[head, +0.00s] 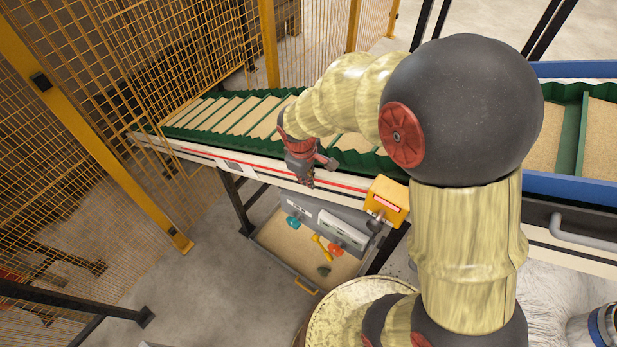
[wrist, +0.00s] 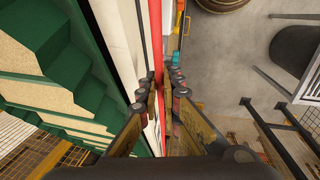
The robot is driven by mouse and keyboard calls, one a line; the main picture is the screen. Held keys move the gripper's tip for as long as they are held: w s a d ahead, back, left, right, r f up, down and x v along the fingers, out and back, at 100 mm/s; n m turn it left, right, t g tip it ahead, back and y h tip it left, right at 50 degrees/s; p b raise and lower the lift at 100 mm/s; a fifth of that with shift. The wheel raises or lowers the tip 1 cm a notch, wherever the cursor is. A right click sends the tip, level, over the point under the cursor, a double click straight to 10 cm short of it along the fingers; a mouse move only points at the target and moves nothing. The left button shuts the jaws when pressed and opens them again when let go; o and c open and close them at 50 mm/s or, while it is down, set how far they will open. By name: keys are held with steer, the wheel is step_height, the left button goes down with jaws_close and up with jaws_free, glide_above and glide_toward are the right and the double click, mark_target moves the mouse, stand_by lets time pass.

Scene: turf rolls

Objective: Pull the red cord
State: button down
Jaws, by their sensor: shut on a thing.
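The red cord (head: 345,188) runs along the front side of the conveyor, below its green belt edge. It also shows in the wrist view (wrist: 156,35), running from the top edge down between my fingers. My gripper (head: 303,181) is at the conveyor's front side, pointing down at the cord. In the wrist view my gripper (wrist: 160,92) has its two fingers on either side of the cord, shut on it. The part of the cord between the fingertips is partly hidden. A yellow switch box (head: 386,196) sits on the conveyor front, right of my gripper.
The conveyor's green cleated belt (head: 225,115) lies behind my gripper. A tray (head: 298,282) with several coloured items stands low beneath. Yellow mesh fencing (head: 170,55) closes off the back and left.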

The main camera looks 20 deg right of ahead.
steer(key=shift+s+a, duration=0.35)
steer(key=shift+a, duration=0.2)
steer(key=shift+s+a, duration=0.35)
steer(key=shift+a, duration=0.2)
steer(key=c, duration=2)
jaws_free()
steer(key=r, duration=0.4)
steer(key=s+a+r, duration=0.1)
steer(key=r, duration=0.6)
steer(key=shift+s+a+r, duration=0.15)
steer(key=shift+a+r, duration=0.1)
steer(key=shift+r, duration=0.15)
